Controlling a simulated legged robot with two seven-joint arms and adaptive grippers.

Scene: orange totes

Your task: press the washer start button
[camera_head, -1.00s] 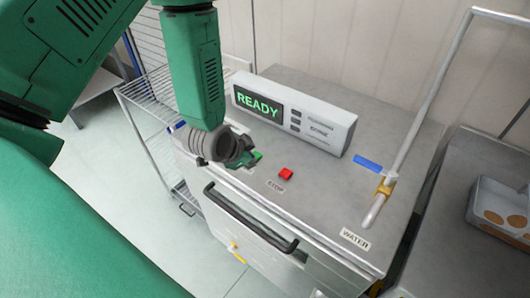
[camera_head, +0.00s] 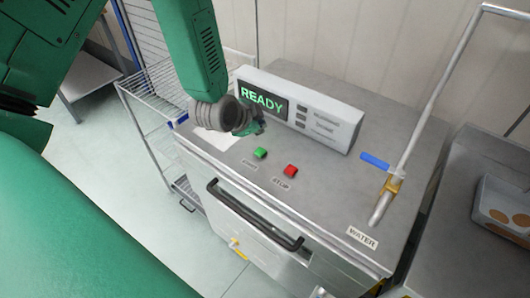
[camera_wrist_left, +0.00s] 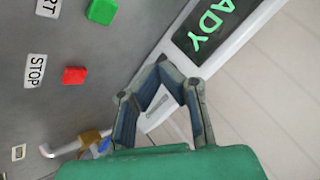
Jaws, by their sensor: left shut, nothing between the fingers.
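The green start button (camera_head: 261,152) sits on the washer's grey top (camera_head: 330,205), with a START label in front of it. The red stop button (camera_head: 291,170) is to its right. Both buttons also show in the left wrist view, the green one (camera_wrist_left: 102,11) at the top and the red one (camera_wrist_left: 75,75) below it. My left gripper (camera_head: 258,124) is shut and empty, above the top behind the green button and in front of the display panel, apart from the button. Its fingers show in the wrist view (camera_wrist_left: 161,68). My right gripper is not in view.
The display panel (camera_head: 335,128) reads READY. A blue-handled water pipe (camera_head: 395,185) rises at the right. The washer's front has a black handle (camera_head: 250,215). A wire rack (camera_head: 150,100) stands at the left, and a tray (camera_head: 500,210) lies at the right.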

